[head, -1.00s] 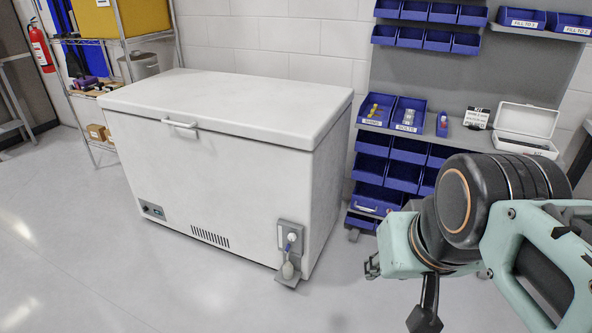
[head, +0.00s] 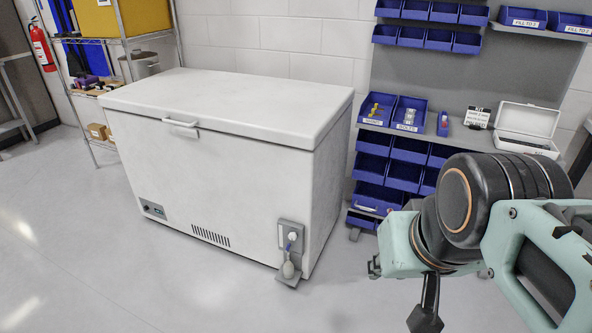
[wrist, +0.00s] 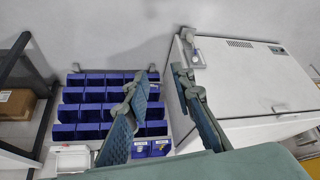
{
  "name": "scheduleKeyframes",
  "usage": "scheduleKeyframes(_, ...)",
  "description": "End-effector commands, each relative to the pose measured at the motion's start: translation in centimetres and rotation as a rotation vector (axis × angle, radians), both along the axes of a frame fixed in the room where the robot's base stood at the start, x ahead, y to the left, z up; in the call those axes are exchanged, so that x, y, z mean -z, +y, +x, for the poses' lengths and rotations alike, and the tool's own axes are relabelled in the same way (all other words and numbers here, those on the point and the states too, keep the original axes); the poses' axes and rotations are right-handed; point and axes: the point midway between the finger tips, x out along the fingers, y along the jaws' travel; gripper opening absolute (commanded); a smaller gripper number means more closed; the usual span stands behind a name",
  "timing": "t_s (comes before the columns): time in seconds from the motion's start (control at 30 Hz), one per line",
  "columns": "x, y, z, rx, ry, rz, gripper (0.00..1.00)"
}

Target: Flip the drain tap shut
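The drain tap (head: 291,238) is a white fitting with a small blue handle (head: 290,247), on a grey plate at the lower right of the chest freezer's (head: 215,165) front. A pale rounded piece hangs below it over a small ledge. My gripper (head: 373,266) is right of the tap in the head view, apart from it. In the wrist view my gripper (wrist: 165,112) has its two fingers spread, with nothing between them. There the tap's plate (wrist: 193,52) shows beyond the right fingertip, and the handle's exact position is too small to tell.
A rack of blue bins (head: 392,175) stands right of the freezer, with an open white case (head: 527,128) on its shelf. A wire shelf (head: 100,60) stands at the left. The floor (head: 190,285) in front of the freezer is clear.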

Motion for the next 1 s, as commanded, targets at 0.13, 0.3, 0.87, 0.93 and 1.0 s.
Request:
scheduleKeyframes(0.13, -1.1, 0.0, 0.0, 0.000, 0.000, 0.000, 0.04)
scheduleKeyframes(0.3, -4.2, 0.0, 0.0, 0.000, 0.000, 0.000, 0.00)
scheduleKeyframes(0.87, -18.0, 0.0, 0.0, 0.000, 0.000, 0.000, 0.00)
scheduleKeyframes(0.93, -18.2, 0.0, 0.0, 0.000, 0.000, 0.000, 0.00)
scheduleKeyframes(1.0, -18.2, 0.0, 0.0, 0.000, 0.000, 0.000, 0.00)
